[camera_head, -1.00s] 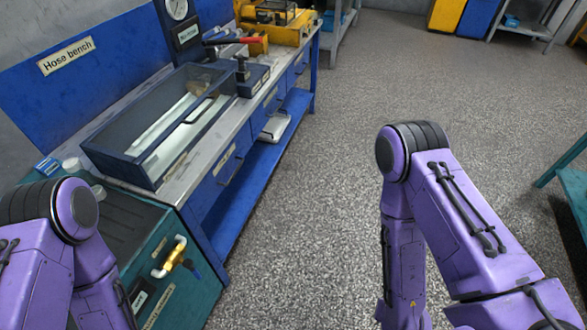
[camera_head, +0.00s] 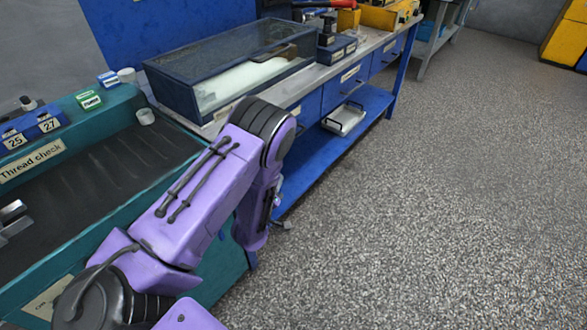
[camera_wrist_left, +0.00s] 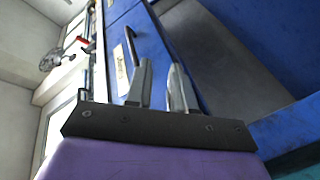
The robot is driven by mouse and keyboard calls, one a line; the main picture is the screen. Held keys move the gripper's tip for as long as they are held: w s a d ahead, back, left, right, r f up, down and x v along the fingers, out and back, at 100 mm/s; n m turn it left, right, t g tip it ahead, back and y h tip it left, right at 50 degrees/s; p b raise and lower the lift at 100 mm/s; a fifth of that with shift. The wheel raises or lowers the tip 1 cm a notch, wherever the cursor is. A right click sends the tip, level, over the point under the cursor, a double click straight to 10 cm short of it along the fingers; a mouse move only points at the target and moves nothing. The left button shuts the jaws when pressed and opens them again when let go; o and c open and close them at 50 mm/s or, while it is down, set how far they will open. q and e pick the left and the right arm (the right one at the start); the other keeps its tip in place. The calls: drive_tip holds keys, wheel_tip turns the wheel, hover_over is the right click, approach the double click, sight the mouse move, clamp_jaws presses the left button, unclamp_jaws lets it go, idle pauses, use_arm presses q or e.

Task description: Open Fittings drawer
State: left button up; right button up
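The blue bench (camera_head: 312,104) has a row of drawers along its front, seen shut in the head view. Their labels are too small to read, so I cannot tell which is Fittings. My left gripper (camera_head: 281,208), mostly hidden behind my forearm, hangs low in front of the bench's near end. In the left wrist view its two fingers (camera_wrist_left: 162,68) are apart with nothing visibly between them. A blue drawer front with a pale label (camera_wrist_left: 120,70) and a dark bar handle (camera_wrist_left: 131,46) lies just beyond the fingertips. Contact is not visible. My right gripper is out of view.
A glass-topped case (camera_head: 232,66) stands on the bench, and a white tray (camera_head: 344,119) lies on its lower shelf. A teal thread-check bench (camera_head: 92,172) is close on the left. The grey floor (camera_head: 420,210) to the right is clear.

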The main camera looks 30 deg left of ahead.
use_arm(q)
drive_tip(key=w+a+r+t+b, duration=0.1)
drive_tip(key=w, duration=0.4)
drive_tip(key=w+a+r+n+t+b, duration=0.1)
drive_tip(key=w+r, duration=0.1)
drive_tip(key=w, duration=0.3)
drive_tip(key=w+a+r+t+b, duration=0.1)
drive_tip(key=w+a, duration=0.1)
drive_tip(key=w, duration=0.3)
drive_tip(key=shift+r+n+t, duration=0.25)
drive_tip(key=shift+n+t, duration=0.15)
drive_tip(key=shift+s, duration=0.1)
clamp_jaws()
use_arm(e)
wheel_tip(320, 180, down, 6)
